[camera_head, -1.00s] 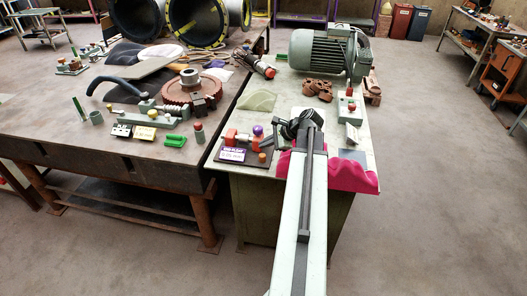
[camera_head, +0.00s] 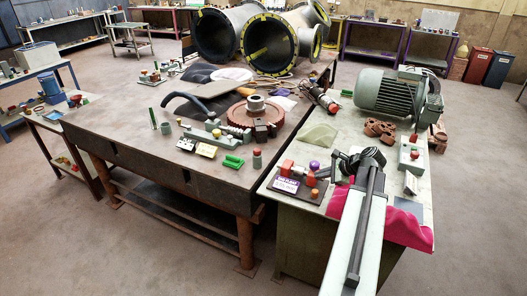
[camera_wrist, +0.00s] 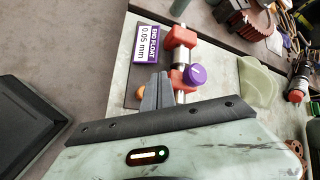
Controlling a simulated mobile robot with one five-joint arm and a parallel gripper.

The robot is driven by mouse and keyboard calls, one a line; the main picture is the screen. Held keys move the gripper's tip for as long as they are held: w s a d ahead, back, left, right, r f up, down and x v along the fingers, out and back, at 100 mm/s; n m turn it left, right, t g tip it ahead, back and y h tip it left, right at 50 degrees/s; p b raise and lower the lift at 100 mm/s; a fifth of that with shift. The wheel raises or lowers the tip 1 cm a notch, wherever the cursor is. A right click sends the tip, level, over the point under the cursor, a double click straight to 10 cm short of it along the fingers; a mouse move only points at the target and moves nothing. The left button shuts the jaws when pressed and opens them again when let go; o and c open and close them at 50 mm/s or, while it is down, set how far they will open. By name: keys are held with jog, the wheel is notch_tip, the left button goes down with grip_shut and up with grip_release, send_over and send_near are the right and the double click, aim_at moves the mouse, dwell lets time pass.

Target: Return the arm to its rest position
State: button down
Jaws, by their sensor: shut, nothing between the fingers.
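My arm (camera_head: 360,215) reaches from the bottom right of the head view over the pale workbench. My gripper (camera_head: 345,163) is at its far end, dark and small there, beside the pink cloth (camera_head: 405,222). In the wrist view my gripper (camera_wrist: 158,92) shows two grey fingers together, shut with nothing between them. Beyond the fingertips is a small fixture with red blocks (camera_wrist: 180,38), a purple knob (camera_wrist: 195,75) and a "0.05 mm" label plate (camera_wrist: 147,42). I cannot tell how high the fingers are above the fixture.
A green motor (camera_head: 393,95) stands at the bench's back. A control box with a red button (camera_head: 411,155) is right of my arm. The dark table (camera_head: 150,140) to the left holds a brown gear (camera_head: 254,114), tools and large pipes (camera_head: 268,42). Floor is open at left front.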

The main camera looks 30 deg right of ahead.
jog(key=shift+a, duration=0.1)
jog(key=w+a+f+n+g+y, duration=0.15)
jog(key=w+a, duration=0.25)
jog(key=a, duration=0.7)
jog(key=w+a+n+g+y, duration=0.1)
jog(key=w+a+n, duration=0.3)
jog(key=a, duration=0.6)
jog(key=w+a+f+n+g+y, duration=0.15)
jog(key=w+a, duration=0.35)
jog(key=a, duration=0.6)
jog(key=s+a+f+n+g+h, duration=0.1)
jog(key=s+a+f+n+g, duration=0.1)
jog(key=a+n, duration=0.5)
jog(key=s+a+f+n+g+h, duration=0.1)
jog(key=s+a+n+h, duration=0.15)
jog(key=a, duration=0.85)
jog(key=s+d+f+n+g+h, duration=0.1)
jog(key=s+d+n, duration=0.3)
jog(key=n, duration=0.4)
jog(key=shift+s+d+g+h, duration=0.15)
jog(key=shift+s+g+h, duration=0.4)
jog(key=shift+h, duration=0.2)
